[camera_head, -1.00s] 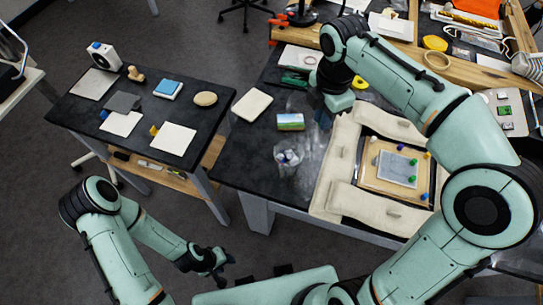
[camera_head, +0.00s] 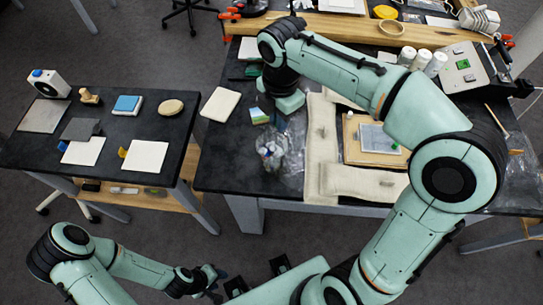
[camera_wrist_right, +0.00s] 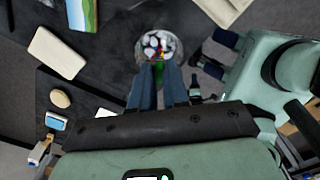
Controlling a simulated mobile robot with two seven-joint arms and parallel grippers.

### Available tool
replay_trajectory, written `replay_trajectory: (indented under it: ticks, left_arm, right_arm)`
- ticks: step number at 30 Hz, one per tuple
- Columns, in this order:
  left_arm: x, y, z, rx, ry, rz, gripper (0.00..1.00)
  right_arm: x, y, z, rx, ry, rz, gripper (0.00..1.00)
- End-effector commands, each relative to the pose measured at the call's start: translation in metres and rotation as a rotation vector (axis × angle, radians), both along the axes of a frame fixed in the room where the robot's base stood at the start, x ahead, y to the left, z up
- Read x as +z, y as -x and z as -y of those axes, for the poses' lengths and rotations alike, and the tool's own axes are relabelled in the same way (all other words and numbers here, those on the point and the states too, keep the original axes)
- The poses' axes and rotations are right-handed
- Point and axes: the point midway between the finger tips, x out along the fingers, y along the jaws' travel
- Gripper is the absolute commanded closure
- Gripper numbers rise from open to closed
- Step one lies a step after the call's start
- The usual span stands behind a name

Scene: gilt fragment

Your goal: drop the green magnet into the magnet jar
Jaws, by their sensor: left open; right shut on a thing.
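The magnet jar (camera_head: 270,152) is a clear round vessel on the dark table. In the right wrist view the jar (camera_wrist_right: 158,45) shows from above, open, with whitish and coloured bits inside. My right gripper (camera_wrist_right: 162,72) is shut on the green magnet (camera_wrist_right: 160,66), a small green patch between its fingertips, lined up with the jar's near rim. Its height above the rim is unclear. In the head view its fingertips are hard to make out. My left gripper (camera_head: 214,278) is open and empty, low in front of the tables.
A framed board (camera_head: 375,155) with a grey sheet lies on cream cushions (camera_head: 335,180) right of the jar; my right arm covers part of it. A small picture block (camera_head: 259,116) stands behind the jar. A side table (camera_head: 110,125) at left holds cards and blocks.

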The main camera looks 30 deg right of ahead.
Motion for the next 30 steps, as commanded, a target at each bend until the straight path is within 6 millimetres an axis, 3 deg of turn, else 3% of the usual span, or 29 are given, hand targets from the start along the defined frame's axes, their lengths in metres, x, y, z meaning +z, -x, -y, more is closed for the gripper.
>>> replay_trajectory:
  ticks: [1,4,14,15,17,18,26,30]
  left_arm:
    - [-0.010,0.006,0.000,0.000,0.000,-0.007,0.57]
    - [-0.017,0.010,0.000,0.000,-0.001,-0.011,0.57]
    - [-0.019,0.010,0.000,0.000,-0.001,-0.011,0.57]
    - [-0.019,0.010,0.000,0.000,-0.001,-0.011,0.57]
    - [-0.019,0.010,0.000,0.000,-0.001,-0.011,0.57]
    - [-0.019,0.010,0.000,0.000,-0.001,-0.011,0.57]
    - [-0.019,0.010,0.000,0.000,-0.001,-0.011,0.57]
    - [-0.016,0.009,0.000,0.000,0.000,-0.010,0.57]
  right_arm:
    - [-0.012,0.001,0.000,0.000,0.000,-0.004,1.00]
    - [-0.020,0.001,0.000,0.000,0.000,-0.002,1.00]
    - [-0.022,0.000,0.000,0.000,0.001,0.001,1.00]
    - [-0.022,0.000,0.000,0.000,0.001,0.001,0.79]
    - [-0.022,0.000,0.000,0.000,0.001,0.001,0.59]
    - [-0.022,0.000,0.000,0.000,0.001,0.001,0.55]
    - [-0.021,0.000,0.000,0.000,0.001,0.001,0.55]
    - [-0.010,-0.001,0.000,0.001,0.000,0.004,0.55]
